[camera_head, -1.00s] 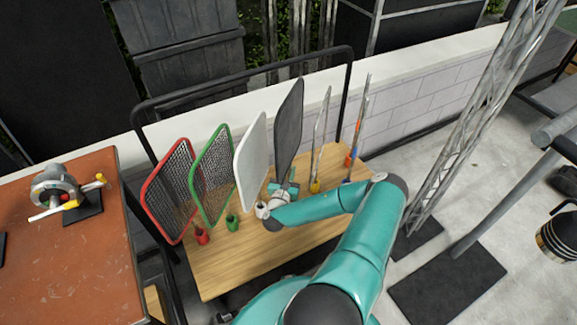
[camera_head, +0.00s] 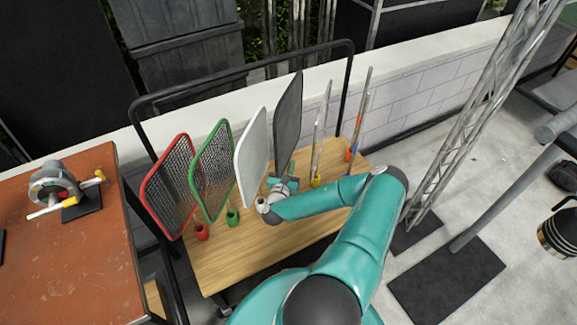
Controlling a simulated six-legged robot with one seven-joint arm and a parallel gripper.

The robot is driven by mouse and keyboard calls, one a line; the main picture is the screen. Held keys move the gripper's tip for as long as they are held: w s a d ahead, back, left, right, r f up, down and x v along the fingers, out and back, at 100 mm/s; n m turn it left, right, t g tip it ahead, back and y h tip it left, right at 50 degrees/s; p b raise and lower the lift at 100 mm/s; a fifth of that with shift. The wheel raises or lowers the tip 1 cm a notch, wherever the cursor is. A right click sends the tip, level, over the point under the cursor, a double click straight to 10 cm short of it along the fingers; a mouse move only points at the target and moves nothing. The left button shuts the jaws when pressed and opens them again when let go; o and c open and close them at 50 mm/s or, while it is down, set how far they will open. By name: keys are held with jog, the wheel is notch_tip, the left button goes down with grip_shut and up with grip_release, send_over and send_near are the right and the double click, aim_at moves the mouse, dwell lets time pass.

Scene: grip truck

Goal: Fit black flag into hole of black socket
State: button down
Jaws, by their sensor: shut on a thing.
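The black flag (camera_head: 288,118) is a dark rounded panel, standing nearly upright over the wooden bench, between the white flag and the flags at the right. My gripper (camera_head: 284,184) is at its lower end, shut on it; the fingers are small and partly hidden by my wrist. The black socket is not visible; my gripper and wrist cover the place below the flag. I cannot tell whether the flag's lower end touches a socket.
On the bench (camera_head: 235,262) stand a red flag (camera_head: 170,190), a green flag (camera_head: 212,172) and a white flag (camera_head: 251,158) at left. Two edge-on flags (camera_head: 319,135) stand close at right. A black frame bar (camera_head: 250,72) runs behind. A rusty table (camera_head: 75,265) is at far left.

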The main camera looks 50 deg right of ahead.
jog(key=shift+f, duration=1.6)
jog(key=shift+f+n+t+y, duration=0.3)
jog(key=shift+f+t, duration=0.1)
jog(key=shift+f, duration=0.05)
jog(key=shift+f, duration=0.15)
jog(key=shift+f, duration=2.1)
jog(key=c, duration=1.3)
grip_release()
jog(key=shift+c, duration=0.2)
